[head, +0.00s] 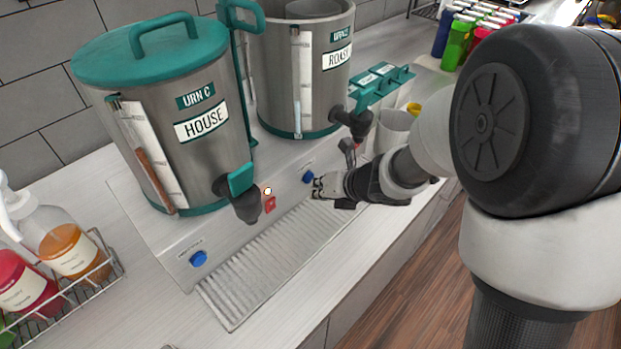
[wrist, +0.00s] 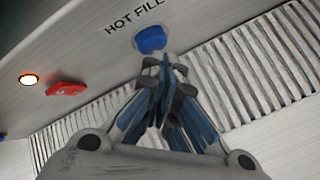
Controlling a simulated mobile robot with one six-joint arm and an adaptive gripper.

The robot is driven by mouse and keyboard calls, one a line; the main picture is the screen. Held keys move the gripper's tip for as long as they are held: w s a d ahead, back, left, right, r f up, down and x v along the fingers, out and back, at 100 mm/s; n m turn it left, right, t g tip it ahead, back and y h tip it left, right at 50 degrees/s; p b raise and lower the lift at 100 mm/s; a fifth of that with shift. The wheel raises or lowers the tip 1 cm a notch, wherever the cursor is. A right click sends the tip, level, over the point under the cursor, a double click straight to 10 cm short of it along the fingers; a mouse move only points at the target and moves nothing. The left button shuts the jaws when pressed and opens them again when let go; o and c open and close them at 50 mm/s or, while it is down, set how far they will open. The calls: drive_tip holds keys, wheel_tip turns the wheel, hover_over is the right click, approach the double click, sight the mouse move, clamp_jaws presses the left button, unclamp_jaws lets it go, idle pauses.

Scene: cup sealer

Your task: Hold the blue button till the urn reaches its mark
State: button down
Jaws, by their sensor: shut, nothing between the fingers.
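A blue button (wrist: 150,40) sits below the "HOT FILL" label on the sloped metal panel; it also shows in the head view (head: 308,177). My gripper (wrist: 166,62) is shut and empty, its tips right at the button's lower edge. I cannot tell whether they touch it. In the head view my gripper (head: 317,188) reaches in from the right. The steel HOUSE urn (head: 210,105) has a sight gauge (head: 155,165) with a brown column in its lower part. The ROAST urn (head: 280,75) has a pale gauge (head: 299,80); its level and mark are unclear.
A second blue button (head: 198,258) is on the panel's left. A red switch (head: 269,204) and a lit lamp (head: 267,191) lie between. Black taps (head: 240,205) jut over the ribbed drip tray (head: 260,265). A bottle rack (head: 70,290) stands left.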

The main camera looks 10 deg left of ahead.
drive_tip(key=shift+w+a, duration=0.4)
drive_tip(key=shift+a, duration=0.05)
idle(2.1)
idle(5.1)
drive_tip(key=shift+s+d, duration=0.65)
drive_tip(key=shift+d, duration=0.15)
